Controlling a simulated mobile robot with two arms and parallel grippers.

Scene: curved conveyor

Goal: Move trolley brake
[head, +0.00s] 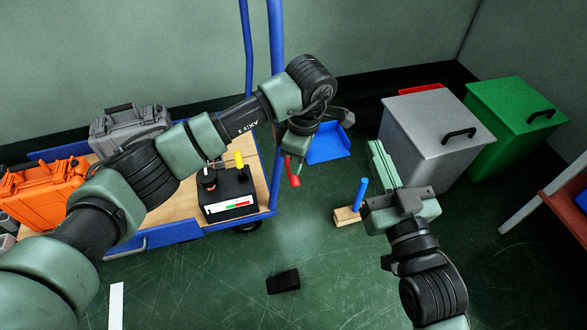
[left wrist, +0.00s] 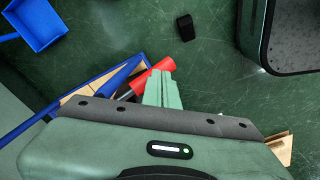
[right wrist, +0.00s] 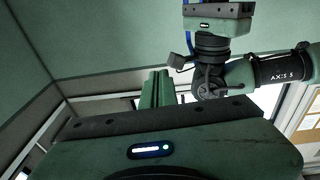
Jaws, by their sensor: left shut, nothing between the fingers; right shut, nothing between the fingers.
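The trolley (head: 262,160) has a blue frame and a wooden deck and stands on the left. A red handle (head: 293,180), which looks like its brake lever, hangs near the trolley's right corner in the head view. In the left wrist view the red handle (left wrist: 160,72) lies right beside the fingertips; I cannot tell whether they touch. My left gripper (head: 290,158) is shut and empty, pointing down. My right gripper (head: 377,160) is shut and empty, over the floor to the right. It also shows in the right wrist view (right wrist: 155,88), away from the trolley.
The trolley carries an orange case (head: 45,190), a grey case (head: 128,128) and a black box (head: 229,193) with a yellow knob. A wooden block with a blue stick (head: 361,193) and a black block (head: 283,281) lie on the floor. Grey (head: 430,130) and green (head: 515,115) bins stand right.

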